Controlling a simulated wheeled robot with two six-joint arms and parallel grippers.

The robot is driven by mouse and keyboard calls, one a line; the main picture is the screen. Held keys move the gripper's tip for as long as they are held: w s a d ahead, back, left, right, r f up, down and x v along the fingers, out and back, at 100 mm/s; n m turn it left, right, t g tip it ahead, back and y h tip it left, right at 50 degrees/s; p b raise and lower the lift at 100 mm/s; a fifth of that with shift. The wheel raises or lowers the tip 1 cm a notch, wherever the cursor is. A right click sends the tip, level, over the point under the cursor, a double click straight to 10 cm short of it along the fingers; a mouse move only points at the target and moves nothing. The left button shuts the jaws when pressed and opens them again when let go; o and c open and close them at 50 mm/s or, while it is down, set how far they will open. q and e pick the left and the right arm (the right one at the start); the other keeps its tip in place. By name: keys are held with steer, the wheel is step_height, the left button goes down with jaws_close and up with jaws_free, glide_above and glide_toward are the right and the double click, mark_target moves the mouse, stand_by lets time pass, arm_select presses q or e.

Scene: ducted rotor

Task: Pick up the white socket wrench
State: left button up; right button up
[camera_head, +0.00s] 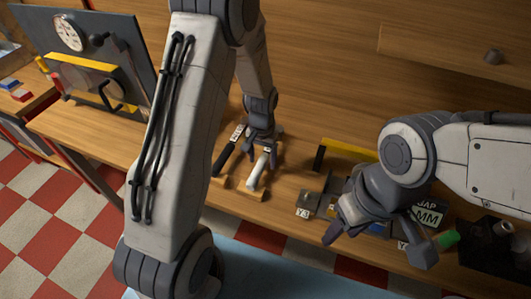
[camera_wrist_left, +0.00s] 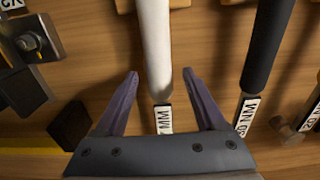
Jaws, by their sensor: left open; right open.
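The white socket wrench (camera_head: 257,172) lies on the wooden bench on small wooden rests, beside a black-handled wrench (camera_head: 225,164). My left gripper (camera_head: 262,148) is over the white wrench. In the left wrist view, the white handle (camera_wrist_left: 155,45) runs between the spread fingertips of my left gripper (camera_wrist_left: 160,73), which are open on either side of it. A white label (camera_wrist_left: 164,118) sits at the near end of the handle. The black handle (camera_wrist_left: 268,45) is to the right, outside the fingers. My right gripper (camera_head: 376,247) is open and empty above the front right of the bench.
Metal blocks (camera_head: 308,203) lie right of the wrenches. A black container (camera_head: 490,245) stands at the bench's right, near a green-ended item (camera_head: 447,239). A dark panel with a gauge (camera_head: 68,33) stands at the back left. A yellow bar (camera_head: 348,149) lies behind the blocks.

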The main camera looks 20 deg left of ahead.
arm_select(q)
steer(key=shift+c, duration=0.4)
jaws_close()
steer(key=shift+r, duration=0.1)
